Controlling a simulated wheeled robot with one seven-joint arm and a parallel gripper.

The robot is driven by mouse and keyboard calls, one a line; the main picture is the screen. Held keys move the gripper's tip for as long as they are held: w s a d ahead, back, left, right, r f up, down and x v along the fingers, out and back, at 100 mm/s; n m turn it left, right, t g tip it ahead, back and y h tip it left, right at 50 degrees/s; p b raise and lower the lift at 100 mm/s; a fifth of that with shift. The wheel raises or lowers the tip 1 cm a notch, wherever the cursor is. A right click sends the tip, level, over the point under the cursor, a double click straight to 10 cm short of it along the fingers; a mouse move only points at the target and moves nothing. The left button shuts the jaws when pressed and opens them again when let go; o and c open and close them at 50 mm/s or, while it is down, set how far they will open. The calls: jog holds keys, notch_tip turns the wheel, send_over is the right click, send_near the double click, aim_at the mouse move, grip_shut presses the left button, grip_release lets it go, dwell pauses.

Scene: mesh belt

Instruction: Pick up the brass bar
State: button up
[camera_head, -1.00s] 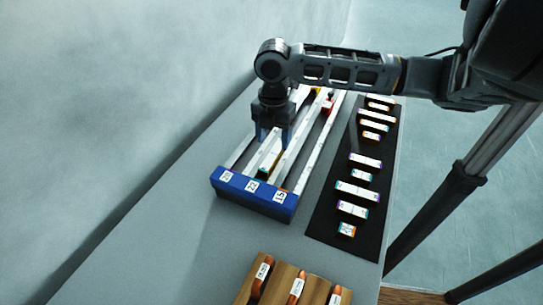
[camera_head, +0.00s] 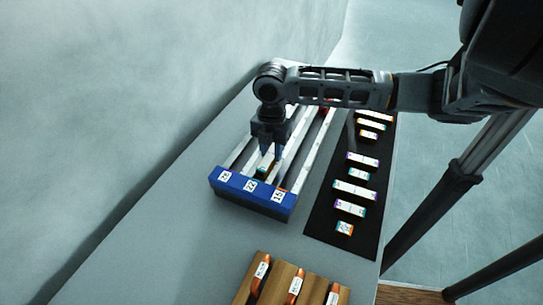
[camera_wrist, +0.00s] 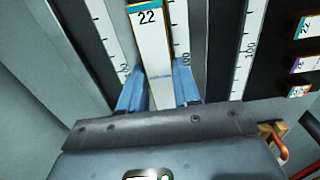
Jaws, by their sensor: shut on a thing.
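The brass bar (camera_wrist: 153,50) has a white top label marked 22, a teal band and gold-brown edges. In the head view it (camera_head: 262,171) lies in the middle lane of the blue-ended rack (camera_head: 250,196), behind the 22 tag, and is partly hidden by my gripper. My gripper (camera_head: 272,152) is down over this lane. In the wrist view my gripper's blue fingers (camera_wrist: 158,93) stand on either side of the bar, shut on it. I cannot tell whether the bar is clear of the lane floor.
White scaled rails (camera_wrist: 250,50) run beside the lane. A black mat (camera_head: 325,215) to the right carries several labelled blocks (camera_head: 355,190). A wooden holder (camera_head: 280,275) with orange-brown pieces stands in front. Bare table (camera_head: 180,225) lies left of the rack.

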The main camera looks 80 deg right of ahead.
grip_shut()
